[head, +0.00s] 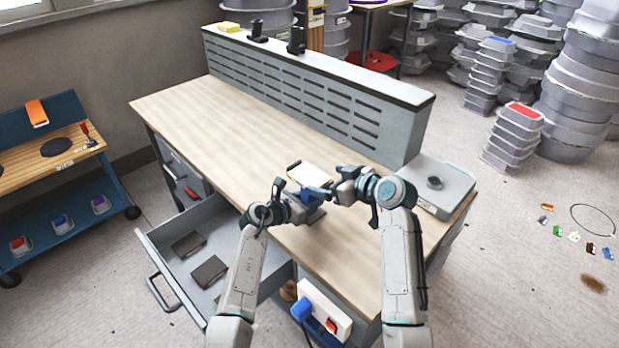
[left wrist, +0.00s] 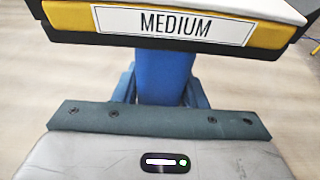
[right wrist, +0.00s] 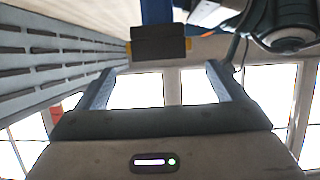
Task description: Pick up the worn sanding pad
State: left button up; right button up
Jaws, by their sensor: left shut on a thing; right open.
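My left gripper (head: 306,198) is shut on the blue handle (left wrist: 163,78) of a sanding block. The block (head: 294,180) is held above the bench with its pale pad (head: 310,174) facing up; its yellow and black edge carries a "MEDIUM" label (left wrist: 175,25) in the left wrist view. I cannot tell how worn the pad is. My right gripper (head: 330,192) is open and empty, right of the block. In the right wrist view, the block's dark end (right wrist: 158,45) shows beyond the open fingers (right wrist: 158,88), apart from them.
The wooden bench (head: 190,110) is mostly clear, backed by a slotted grey panel (head: 300,90). A grey box (head: 435,190) sits at its right end. An open drawer (head: 175,262) at the left holds dark flat pieces (head: 208,271). A power strip (head: 325,312) is at the front.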

aim_at(311, 176)
jog(key=shift+x, duration=2.75)
jog(key=shift+c, duration=0.4)
jog(key=shift+r, duration=0.1)
jog(key=c, duration=1)
